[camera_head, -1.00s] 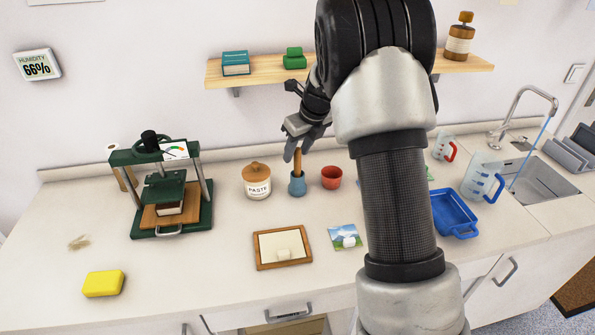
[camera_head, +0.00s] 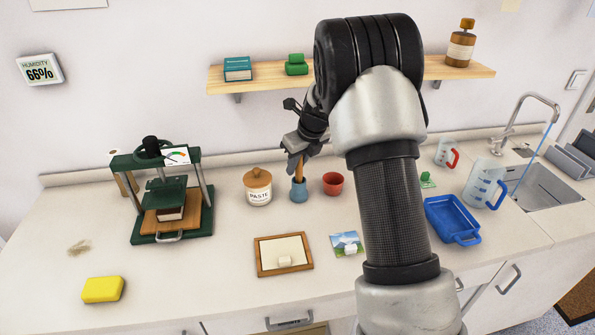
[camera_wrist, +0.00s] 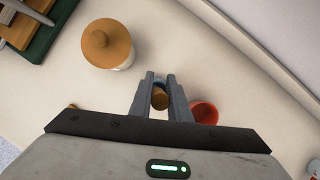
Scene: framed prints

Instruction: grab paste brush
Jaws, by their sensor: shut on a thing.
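The paste brush (camera_head: 299,171) has a brown wooden handle and stands upright in a small blue cup (camera_head: 299,192) on the counter. Its lower end is hidden inside the cup. My gripper (camera_head: 297,163) is at the handle's top, shut on it. A white paste jar (camera_head: 258,195) with a brown lid stands left of the cup.
A red bowl (camera_head: 333,183) stands close to the cup's right. A framed board (camera_head: 284,272) and a landscape print (camera_head: 346,244) lie in front. A green press (camera_head: 172,212) stands left, a blue tray (camera_head: 452,219) right. A wooden shelf (camera_head: 270,80) is above.

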